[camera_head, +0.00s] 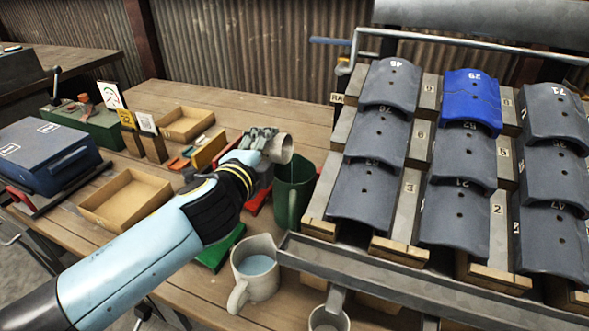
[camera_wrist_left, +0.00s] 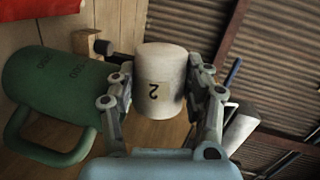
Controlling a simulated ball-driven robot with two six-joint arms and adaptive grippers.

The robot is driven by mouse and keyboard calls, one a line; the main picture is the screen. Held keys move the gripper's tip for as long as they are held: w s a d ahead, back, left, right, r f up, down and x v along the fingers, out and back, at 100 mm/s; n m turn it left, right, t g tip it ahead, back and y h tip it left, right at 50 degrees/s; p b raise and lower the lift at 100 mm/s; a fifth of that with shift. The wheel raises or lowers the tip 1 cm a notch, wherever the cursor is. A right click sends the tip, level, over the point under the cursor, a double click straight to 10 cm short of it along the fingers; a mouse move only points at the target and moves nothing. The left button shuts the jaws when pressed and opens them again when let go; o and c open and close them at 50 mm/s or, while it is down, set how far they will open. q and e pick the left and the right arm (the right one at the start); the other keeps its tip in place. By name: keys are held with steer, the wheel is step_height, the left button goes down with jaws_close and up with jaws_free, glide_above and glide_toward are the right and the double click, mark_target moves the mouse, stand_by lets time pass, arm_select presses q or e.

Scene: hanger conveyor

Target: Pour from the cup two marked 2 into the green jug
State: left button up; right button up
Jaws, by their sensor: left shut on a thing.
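My left gripper (camera_head: 262,138) is shut on a small off-white cup (camera_head: 279,149), tilted on its side with its mouth to the right, close above the green jug (camera_head: 293,190). In the left wrist view the cup (camera_wrist_left: 160,82) sits between both fingers (camera_wrist_left: 160,95) and its label shows an upside-down 2. The green jug also shows in the left wrist view (camera_wrist_left: 55,95), beside the cup, with its handle toward the lower left. I cannot see any stream or the jug's contents. My right gripper does not show.
A white mug (camera_head: 255,268) with bluish liquid stands in front of the jug. Another pale cup (camera_head: 328,319) is at the bottom edge. A rack of grey and blue curved plates (camera_head: 462,190) stands close on the right. Wooden trays (camera_head: 126,199) lie left.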

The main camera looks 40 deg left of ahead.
arm_select(q)
steer(key=shift+a+r+n+h, duration=0.25)
steer(key=shift+r+n+h, duration=0.1)
steer(key=shift+n, duration=0.35)
steer(key=shift+s+a+n+h, duration=0.1)
steer(key=shift+a+n+h, duration=0.2)
steer(key=shift+n, duration=0.7)
steer(key=shift+d, duration=0.1)
steer(key=n+h+b, duration=0.1)
steer(key=n, duration=0.2)
steer(key=shift+f+h, duration=0.15)
steer(key=shift+h, duration=0.1)
steer(key=shift+n+t, duration=0.3)
steer(key=shift+n, duration=0.1)
steer(key=shift+r, duration=0.2)
